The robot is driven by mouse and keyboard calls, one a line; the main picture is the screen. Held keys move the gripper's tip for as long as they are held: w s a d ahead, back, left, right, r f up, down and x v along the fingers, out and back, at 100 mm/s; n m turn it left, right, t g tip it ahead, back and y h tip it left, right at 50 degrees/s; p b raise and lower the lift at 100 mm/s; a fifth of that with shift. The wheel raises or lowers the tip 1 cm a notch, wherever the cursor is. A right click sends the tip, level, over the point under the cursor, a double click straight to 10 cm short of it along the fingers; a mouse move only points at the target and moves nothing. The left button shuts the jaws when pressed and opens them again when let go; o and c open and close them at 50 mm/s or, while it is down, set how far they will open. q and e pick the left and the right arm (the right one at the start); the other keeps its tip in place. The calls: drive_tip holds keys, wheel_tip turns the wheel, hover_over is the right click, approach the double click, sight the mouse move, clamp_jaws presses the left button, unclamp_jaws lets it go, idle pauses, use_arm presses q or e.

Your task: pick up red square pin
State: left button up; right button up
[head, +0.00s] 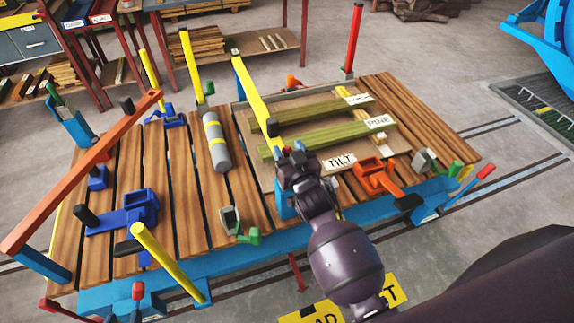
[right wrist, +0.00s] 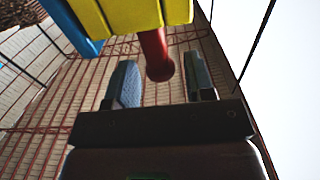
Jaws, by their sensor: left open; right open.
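A red pin (right wrist: 157,55) with a rounded end shows in the right wrist view, jutting down from under a yellow block (right wrist: 130,14). It lies in the gap between the fingertips of my open right gripper (right wrist: 162,82), nearer the right finger in the picture; I see no contact. Its upper part is hidden, so I cannot tell whether it is square. In the head view my right gripper (head: 295,158) is over the table's near side, by the board labelled TILT.
The slatted wooden table (head: 183,200) carries blue, yellow and orange clamps and a grey cylinder (head: 216,140). Green bars lie on the board (head: 291,165). A tall red post (head: 353,40) rises behind. A long orange bar (head: 85,170) slants across the left side.

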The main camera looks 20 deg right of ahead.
drive_tip(key=shift+w+a, duration=0.15)
drive_tip(key=shift+w, duration=1.2)
clamp_jaws()
